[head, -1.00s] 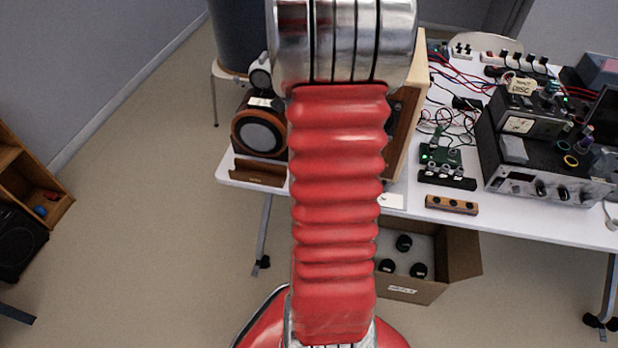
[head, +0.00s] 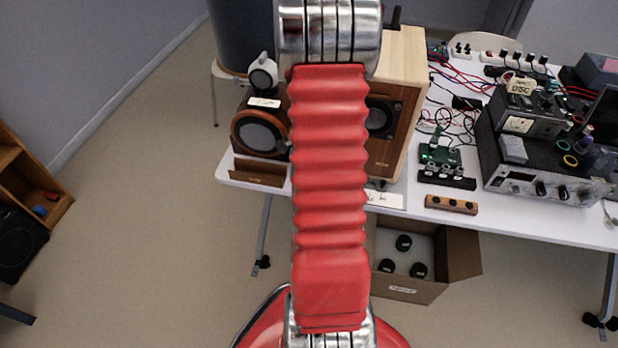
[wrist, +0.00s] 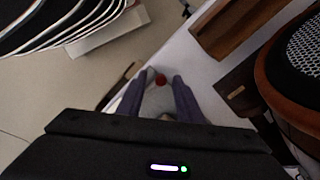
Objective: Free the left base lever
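In the wrist view, my gripper (wrist: 157,92) points down at the table's edge with its two grey-purple fingers apart. A small red round knob (wrist: 160,80) shows between the fingertips, on or above a pale surface. It may be the lever's end, but I cannot tell if the fingers touch it. In the head view, a wooden speaker (head: 402,75) stands on the table behind my red arm. A pale plate with a white label (head: 385,199) lies at its foot. My arm hides the gripper and the left side of this base in the head view.
On the white table (head: 530,228), a round-coned speaker (head: 260,133) and a brown tray (head: 259,171) stand at the left. Electronics, including an amplifier (head: 545,185), fill the right. A cardboard box (head: 455,252) sits below the table. The floor at left is mostly clear.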

